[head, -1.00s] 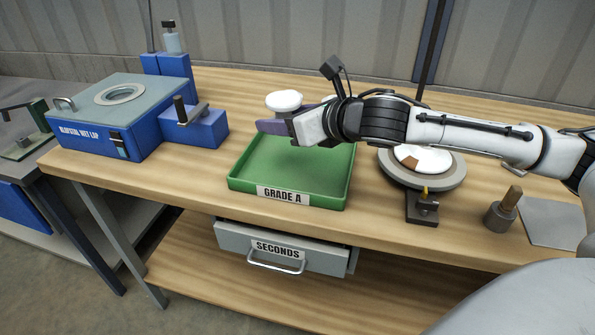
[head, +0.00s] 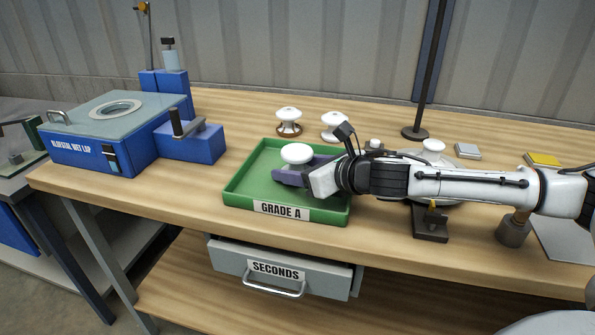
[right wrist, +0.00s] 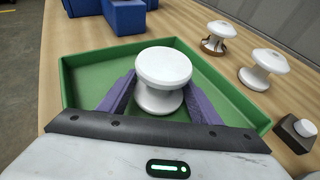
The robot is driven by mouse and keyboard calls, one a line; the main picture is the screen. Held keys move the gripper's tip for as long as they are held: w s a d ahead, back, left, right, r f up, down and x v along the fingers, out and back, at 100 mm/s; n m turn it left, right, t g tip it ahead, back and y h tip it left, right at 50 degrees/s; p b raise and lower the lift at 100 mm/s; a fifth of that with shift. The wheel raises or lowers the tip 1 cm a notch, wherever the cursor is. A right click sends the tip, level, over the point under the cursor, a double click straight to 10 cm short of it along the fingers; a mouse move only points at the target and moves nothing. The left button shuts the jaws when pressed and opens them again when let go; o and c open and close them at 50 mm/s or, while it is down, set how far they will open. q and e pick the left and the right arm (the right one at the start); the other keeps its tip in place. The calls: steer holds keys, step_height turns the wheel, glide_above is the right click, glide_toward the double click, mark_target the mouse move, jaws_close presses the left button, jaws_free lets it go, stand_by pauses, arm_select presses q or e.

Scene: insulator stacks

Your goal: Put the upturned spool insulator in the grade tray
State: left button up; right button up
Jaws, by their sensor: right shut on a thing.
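The white spool insulator (head: 297,153) is inside the green grade tray (head: 237,199), labelled GRADE A, with its broad flat disc up. My right gripper (head: 291,177) is shut on its waist, and the purple fingers reach in from the right. In the right wrist view the spool insulator (right wrist: 163,67) stands upright between the two fingers (right wrist: 158,98), over the tray floor (right wrist: 95,76). Whether its base touches the floor cannot be told. My left gripper is not in view.
Two white insulators (head: 289,121) (head: 334,125) stand behind the tray on the wooden bench. A blue wet lap machine (head: 100,158) is at the left. A partly open drawer (head: 270,272) labelled SECONDS is below. A dark stand (head: 430,222) is right of the tray.

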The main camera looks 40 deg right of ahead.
steer(key=shift+r, duration=0.2)
steer(key=shift+f, duration=0.15)
steer(key=o, duration=1.2)
steer(key=shift+c, duration=0.2)
steer(key=shift+o, duration=1.2)
